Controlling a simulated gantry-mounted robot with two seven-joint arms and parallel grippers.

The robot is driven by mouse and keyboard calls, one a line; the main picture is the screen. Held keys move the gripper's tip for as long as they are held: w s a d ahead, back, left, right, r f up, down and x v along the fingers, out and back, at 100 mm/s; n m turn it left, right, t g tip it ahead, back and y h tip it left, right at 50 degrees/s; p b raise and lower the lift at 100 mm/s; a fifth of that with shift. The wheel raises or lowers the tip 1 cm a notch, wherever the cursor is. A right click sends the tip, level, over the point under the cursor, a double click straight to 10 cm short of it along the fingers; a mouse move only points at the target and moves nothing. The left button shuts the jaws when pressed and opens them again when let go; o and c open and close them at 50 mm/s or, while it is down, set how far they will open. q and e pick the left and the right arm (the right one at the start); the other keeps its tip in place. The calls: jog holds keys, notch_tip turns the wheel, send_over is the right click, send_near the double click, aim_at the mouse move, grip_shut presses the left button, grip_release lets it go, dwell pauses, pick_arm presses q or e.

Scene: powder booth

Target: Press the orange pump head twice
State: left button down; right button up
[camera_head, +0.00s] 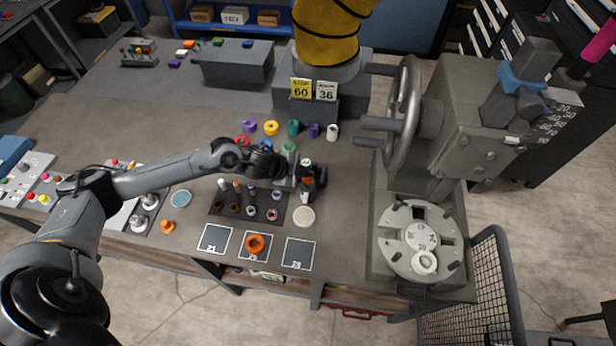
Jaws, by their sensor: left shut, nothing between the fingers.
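My left gripper (309,186) is at the end of the grey arm that comes in from the left. It is shut and empty, over the table just right of the dark tray of small pegs. An orange round piece (255,243) with a darker centre sits on the middle marked square, to the front left of my left gripper and apart from it. A smaller orange piece (168,226) stands farther left on the table. I cannot tell from this view which orange piece is the pump head. My right gripper is not in view.
A dark tray (213,208) holds several pegs. A white disc (303,216) lies close to my left gripper. Several coloured cups, such as a yellow one (271,128), stand behind the arm. A grey machine with a handwheel (403,110) and round dial plate (392,238) blocks the right.

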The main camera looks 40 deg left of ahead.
aim_at(305, 179)
pick_arm(q)
jog(key=shift+f+b, duration=0.6)
jog(key=shift+f, duration=0.45)
dwell(0.5)
jog(key=shift+r, duration=0.1)
dwell(0.3)
jog(key=shift+r+p, duration=1.4)
jog(key=shift+p, duration=0.05)
notch_tip(305, 179, up, 5)
jog(key=p, duration=0.5)
